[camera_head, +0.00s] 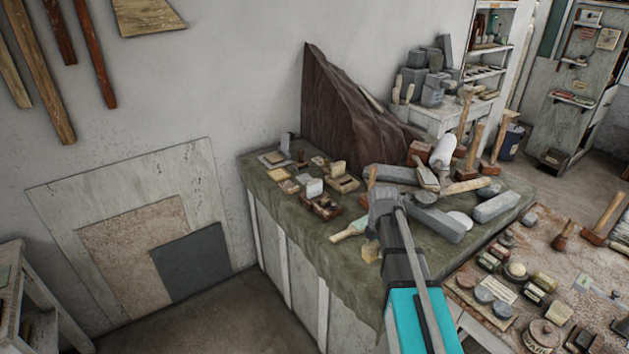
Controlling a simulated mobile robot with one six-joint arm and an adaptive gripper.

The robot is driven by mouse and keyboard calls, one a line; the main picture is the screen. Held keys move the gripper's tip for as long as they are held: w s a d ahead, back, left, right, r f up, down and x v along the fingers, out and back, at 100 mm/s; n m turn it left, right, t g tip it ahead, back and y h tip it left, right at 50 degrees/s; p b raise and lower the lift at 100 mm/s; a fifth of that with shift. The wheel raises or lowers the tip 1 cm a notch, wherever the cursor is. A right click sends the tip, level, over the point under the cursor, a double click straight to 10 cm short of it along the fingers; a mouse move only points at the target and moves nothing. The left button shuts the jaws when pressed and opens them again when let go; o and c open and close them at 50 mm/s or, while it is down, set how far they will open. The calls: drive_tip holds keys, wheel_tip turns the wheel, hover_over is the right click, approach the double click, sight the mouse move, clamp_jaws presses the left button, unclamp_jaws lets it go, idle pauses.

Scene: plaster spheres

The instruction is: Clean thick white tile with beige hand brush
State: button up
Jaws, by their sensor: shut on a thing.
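My gripper (383,200) is over the near part of the cloth-covered bench, seen from behind. Its fingers are mostly hidden by its own body. It is shut on what looks like the beige hand brush (371,250), whose pale blocky end shows just left of and below the gripper. The grip itself is hidden. A small thick white block (315,187), possibly the white tile, is to the left among small wooden pieces, apart from the gripper. I cannot tell for sure which white piece is the tile.
The bench cloth (295,215) is green. A pale flat-ended tool (349,231) lies close left of the gripper. Grey stone blocks (437,222), a white disc (460,218) and mallets crowd the right. A lower table with jars is at right.

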drive_tip(key=shift+f+b, duration=1.25)
drive_tip(key=shift+f, duration=0.15)
